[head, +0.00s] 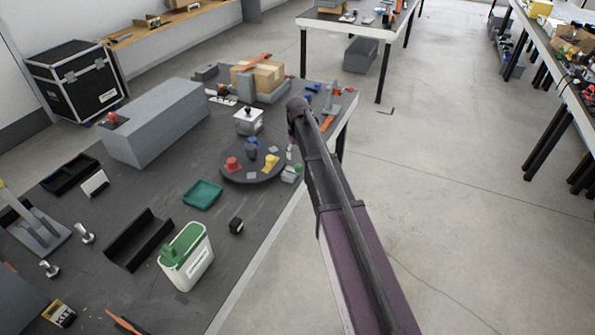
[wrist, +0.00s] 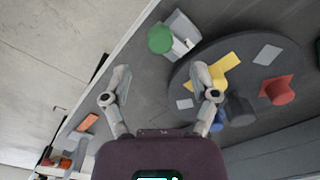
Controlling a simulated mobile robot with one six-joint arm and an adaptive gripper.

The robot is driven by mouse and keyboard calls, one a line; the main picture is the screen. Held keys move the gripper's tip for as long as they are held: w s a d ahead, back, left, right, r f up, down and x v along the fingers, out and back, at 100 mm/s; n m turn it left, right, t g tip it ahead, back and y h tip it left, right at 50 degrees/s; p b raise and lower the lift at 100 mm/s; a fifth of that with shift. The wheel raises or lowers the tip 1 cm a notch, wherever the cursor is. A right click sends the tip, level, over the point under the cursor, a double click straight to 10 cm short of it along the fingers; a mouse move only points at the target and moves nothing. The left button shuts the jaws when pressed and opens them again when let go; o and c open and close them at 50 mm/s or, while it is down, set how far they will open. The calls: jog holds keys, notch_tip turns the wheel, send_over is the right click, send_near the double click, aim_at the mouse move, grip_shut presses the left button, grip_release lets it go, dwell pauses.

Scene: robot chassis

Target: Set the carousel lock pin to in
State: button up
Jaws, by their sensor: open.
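The carousel is a dark round disc; it shows in the head view (head: 232,176) and at the right of the wrist view (wrist: 298,62). A light grey block (wrist: 181,27) with a green round knob (wrist: 161,39) stands at its rim, and looks like the lock pin. The block also shows in the head view (head: 288,177). Whether the pin is in or out I cannot tell. My gripper (wrist: 161,86) is open and empty, its fingers apart. In the wrist view the knob lies beyond the fingertips, between their lines; the right finger overlaps the carousel's edge.
The carousel carries a yellow piece (wrist: 225,70), a red piece (wrist: 280,90), a dark cylinder (wrist: 239,110) and pale squares. A white box with a black knob (head: 248,122) and a green tray (head: 202,195) stand nearby. The table edge (head: 262,250) runs close to the knob.

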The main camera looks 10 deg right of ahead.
aim_at(298, 165)
jog(key=shift+f+b, duration=2.8)
jog(key=shift+f, duration=0.25)
